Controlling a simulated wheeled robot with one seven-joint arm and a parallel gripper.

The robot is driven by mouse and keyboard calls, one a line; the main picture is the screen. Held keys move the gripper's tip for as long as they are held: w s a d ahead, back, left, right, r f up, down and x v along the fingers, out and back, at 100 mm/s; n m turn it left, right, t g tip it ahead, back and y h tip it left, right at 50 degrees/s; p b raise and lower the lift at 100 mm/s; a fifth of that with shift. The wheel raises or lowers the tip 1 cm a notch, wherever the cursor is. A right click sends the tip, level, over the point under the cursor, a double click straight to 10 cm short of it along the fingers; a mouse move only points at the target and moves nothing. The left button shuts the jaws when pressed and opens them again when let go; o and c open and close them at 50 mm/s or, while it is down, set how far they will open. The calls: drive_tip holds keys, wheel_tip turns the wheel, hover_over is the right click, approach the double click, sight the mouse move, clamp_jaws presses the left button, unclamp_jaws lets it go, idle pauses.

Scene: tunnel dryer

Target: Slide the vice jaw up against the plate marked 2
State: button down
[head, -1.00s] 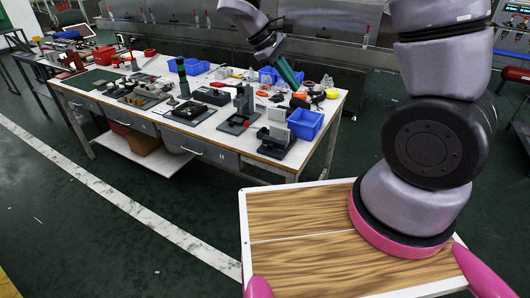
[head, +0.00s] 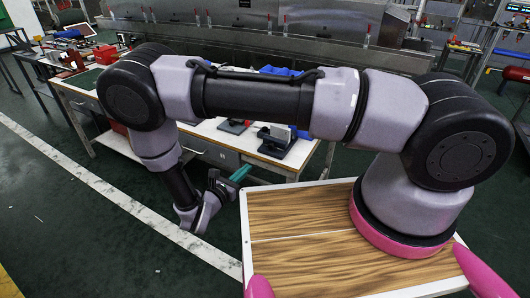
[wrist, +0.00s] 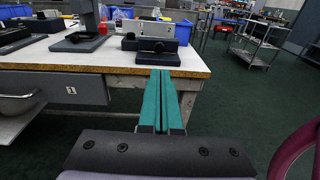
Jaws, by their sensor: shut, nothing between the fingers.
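A low black fixture with an upright light grey plate, which looks like the vice, sits at the table's front right corner. In the head view its base (head: 275,149) and plate (head: 281,133) show partly below my arm. In the wrist view the black base (wrist: 150,56) and the pale plate (wrist: 155,29) stand just beyond my fingertips. No number is readable on any plate, and I cannot tell which part is the sliding jaw. My gripper (head: 242,172) has teal fingers, shut and empty, in front of the table; its fingers (wrist: 161,75) point toward the fixture in the wrist view.
The white worktable (wrist: 190,66) has a grey drawer (wrist: 55,93) below its front edge. A dark upright stand (wrist: 89,20) is left of the fixture; a blue bin (wrist: 182,30) is behind it. My arm hides much of the table in the head view. Floor in front is clear.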

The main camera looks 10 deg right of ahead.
sight(269, 146)
drive_tip(key=x, duration=1.3)
drive_tip(key=shift+f, duration=0.1)
drive_tip(key=shift+w+d, duration=0.25)
drive_tip(key=shift+w, duration=0.15)
drive_tip(key=shift+x, duration=1.75)
drive_tip(key=shift+s+a, duration=0.1)
drive_tip(key=shift+a, duration=0.1)
drive_tip(key=f+v, duration=0.1)
drive_tip(key=v, duration=1.3)
drive_tip(key=shift+r, duration=0.5)
